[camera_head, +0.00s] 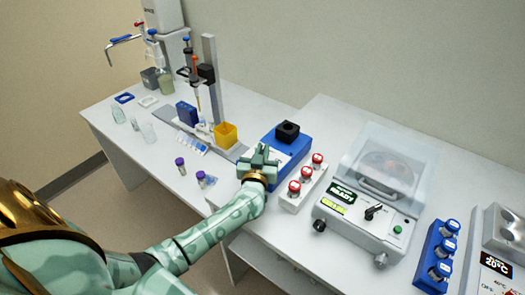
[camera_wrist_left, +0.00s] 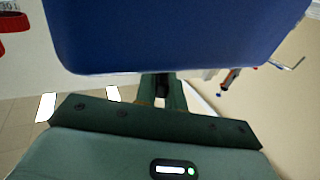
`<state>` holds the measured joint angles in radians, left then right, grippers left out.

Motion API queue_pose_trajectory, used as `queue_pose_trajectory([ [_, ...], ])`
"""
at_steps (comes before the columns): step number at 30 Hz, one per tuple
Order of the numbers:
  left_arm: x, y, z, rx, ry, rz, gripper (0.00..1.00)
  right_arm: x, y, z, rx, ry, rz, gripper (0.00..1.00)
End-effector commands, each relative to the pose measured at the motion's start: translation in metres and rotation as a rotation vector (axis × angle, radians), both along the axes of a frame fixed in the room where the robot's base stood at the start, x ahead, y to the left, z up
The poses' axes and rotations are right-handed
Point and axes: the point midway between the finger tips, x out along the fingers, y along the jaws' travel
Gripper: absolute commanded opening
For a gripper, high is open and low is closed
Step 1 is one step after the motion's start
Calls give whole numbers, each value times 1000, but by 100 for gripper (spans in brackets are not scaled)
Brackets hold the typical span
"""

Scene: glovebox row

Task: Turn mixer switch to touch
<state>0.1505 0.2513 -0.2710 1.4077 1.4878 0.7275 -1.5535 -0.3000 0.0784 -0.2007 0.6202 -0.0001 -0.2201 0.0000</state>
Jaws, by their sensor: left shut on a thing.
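The mixer (camera_head: 290,150) is a blue box with a black cup-shaped top, standing on the white bench. My left gripper (camera_head: 258,160) is at the mixer's front left side, its fingers up against the front. In the left wrist view the mixer's blue body (camera_wrist_left: 175,30) fills the top, and the gripper's fingers (camera_wrist_left: 163,88) meet at its edge. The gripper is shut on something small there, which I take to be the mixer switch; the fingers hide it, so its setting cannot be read. My right gripper is not in view.
A white rack of red-capped vials (camera_head: 304,184) stands close to the right of the mixer. A centrifuge (camera_head: 375,190) with a clear lid is further right, beside a blue vial rack (camera_head: 437,258). A yellow bin (camera_head: 225,135) and purple-capped tubes (camera_head: 201,178) are left.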

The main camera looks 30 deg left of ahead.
Motion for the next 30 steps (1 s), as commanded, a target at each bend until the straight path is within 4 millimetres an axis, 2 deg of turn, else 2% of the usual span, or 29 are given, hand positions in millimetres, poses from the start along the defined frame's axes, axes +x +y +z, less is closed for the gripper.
queue_pose_trajectory([
  [7,0,2,4,11,-1,-186,0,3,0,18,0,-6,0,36],
  [15,1,1,-3,11,-1,-434,0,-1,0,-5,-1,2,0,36],
  [27,0,0,0,0,1,-478,0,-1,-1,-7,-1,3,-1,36],
  [28,0,0,0,0,1,-478,14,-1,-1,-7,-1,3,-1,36],
  [30,0,0,0,0,1,-477,33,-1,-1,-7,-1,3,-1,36],
])
